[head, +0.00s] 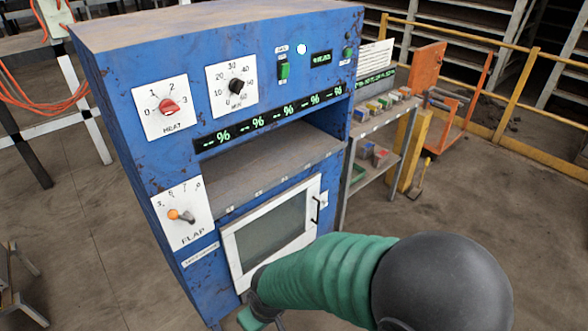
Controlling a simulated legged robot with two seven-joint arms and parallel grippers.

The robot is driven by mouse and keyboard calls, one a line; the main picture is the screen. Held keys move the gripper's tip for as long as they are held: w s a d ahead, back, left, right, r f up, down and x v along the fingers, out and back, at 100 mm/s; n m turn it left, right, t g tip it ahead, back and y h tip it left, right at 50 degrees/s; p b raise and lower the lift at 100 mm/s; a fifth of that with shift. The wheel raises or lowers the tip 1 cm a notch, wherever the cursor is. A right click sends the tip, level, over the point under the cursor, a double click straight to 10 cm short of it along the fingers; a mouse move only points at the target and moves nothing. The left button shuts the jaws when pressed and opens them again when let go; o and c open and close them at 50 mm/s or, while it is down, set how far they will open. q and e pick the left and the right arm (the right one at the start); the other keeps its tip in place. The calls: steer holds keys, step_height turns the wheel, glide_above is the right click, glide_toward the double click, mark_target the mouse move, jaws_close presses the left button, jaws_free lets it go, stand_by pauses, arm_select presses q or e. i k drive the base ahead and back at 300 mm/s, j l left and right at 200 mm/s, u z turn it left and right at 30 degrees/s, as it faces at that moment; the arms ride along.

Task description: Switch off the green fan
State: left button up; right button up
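A blue machine (210,120) with a worn cabinet fills the left and middle of the head view. On its front panel a small green switch (283,71) sits on a dark plate under a small label that I cannot read. A white round lamp (301,49) is up and right of it. A smaller green control (347,52) is near the panel's right edge. No fan itself shows. My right arm comes in from the lower right, low in front of the oven door. Its gripper end (262,318) is cut off by the bottom edge, well below the green switch. My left gripper is not in view.
The panel also has a red heat knob (168,106), a black dial (237,87), an orange-tipped flap lever (181,215) and a lit percent display (270,118). Below is an open shelf and a white-framed door (275,235). A shelf of small boxes (380,115) stands at right.

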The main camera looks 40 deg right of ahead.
mark_target(285, 67)
steer(key=z, duration=1.1)
